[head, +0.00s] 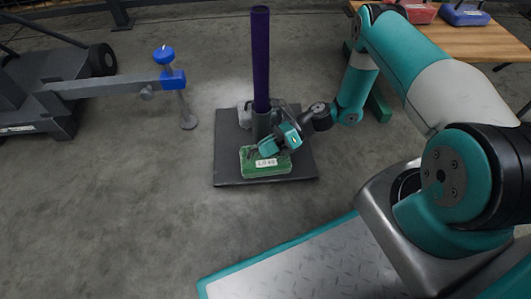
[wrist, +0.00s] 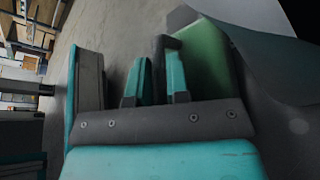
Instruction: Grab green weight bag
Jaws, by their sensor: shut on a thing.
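The green weight bag (head: 264,166) is a low green block with a white label on top, on a dark square mat at the foot of a purple post. My gripper (head: 270,147) is right over its top, reaching in from the right. In the wrist view, my gripper (wrist: 157,78) has its teal fingers close together beside the green bag (wrist: 205,52), at what looks like its dark strap. It is shut on the bag; the exact hold is partly hidden. I cannot tell whether the bag is lifted off the mat.
The purple post (head: 261,60) rises just behind the bag from the dark mat (head: 228,150). Red (head: 415,11) and blue (head: 465,14) bags lie on a wooden table (head: 480,40) at back right. The floor at front left is clear.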

